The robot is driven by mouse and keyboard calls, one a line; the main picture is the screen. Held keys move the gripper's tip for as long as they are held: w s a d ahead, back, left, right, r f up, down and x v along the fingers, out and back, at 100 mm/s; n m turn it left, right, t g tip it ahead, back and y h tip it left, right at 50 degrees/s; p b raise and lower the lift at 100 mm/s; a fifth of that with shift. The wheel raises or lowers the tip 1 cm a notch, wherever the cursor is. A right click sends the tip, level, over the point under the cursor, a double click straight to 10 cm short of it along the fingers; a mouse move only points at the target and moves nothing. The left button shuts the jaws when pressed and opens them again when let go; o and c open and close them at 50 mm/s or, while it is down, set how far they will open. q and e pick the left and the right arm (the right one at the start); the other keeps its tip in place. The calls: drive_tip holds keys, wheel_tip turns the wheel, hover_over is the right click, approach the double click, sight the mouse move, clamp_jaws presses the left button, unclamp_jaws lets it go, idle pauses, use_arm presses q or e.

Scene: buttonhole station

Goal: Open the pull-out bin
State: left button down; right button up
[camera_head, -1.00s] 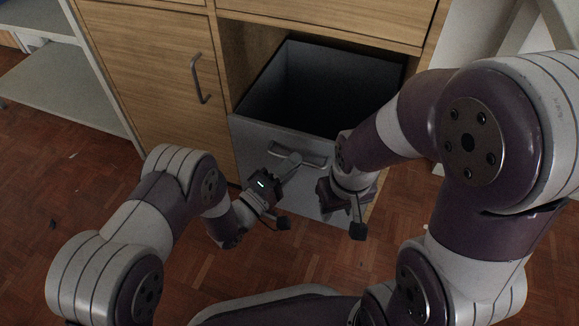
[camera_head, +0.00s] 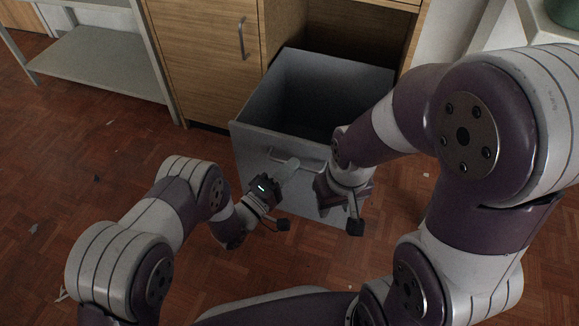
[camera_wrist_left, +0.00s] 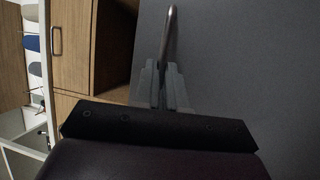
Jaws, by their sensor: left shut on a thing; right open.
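The grey pull-out bin (camera_head: 262,144) stands well out of its bay in the wooden cabinet, its dark hollow inside facing up. Its curved metal handle (camera_head: 314,163) is on the front panel. My left gripper (camera_head: 288,165) is shut on the handle. In the left wrist view the fingers (camera_wrist_left: 161,88) close around the handle bar (camera_wrist_left: 170,38), with the grey front panel (camera_wrist_left: 245,75) beside them. My right gripper (camera_head: 324,205) is open beside the front panel, right of the handle; its fingertips are mostly hidden by its wrist.
The wooden cabinet (camera_head: 205,60) has a door with a vertical handle (camera_head: 242,38) left of the bin. A grey shelf unit (camera_head: 105,65) stands further left. The parquet floor (camera_head: 60,200) is clear at the left, apart from small scraps.

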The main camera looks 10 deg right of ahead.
use_arm(q)
drive_tip(key=shift+s+a, duration=0.15)
drive_tip(key=c, duration=1.2)
unclamp_jaws()
drive_tip(key=p+v, duration=0.5)
drive_tip(key=v, duration=0.7)
drive_tip(key=shift+s+a+f, duration=0.15)
drive_tip(key=shift+s+a, duration=0.05)
drive_tip(key=shift+a, duration=0.1)
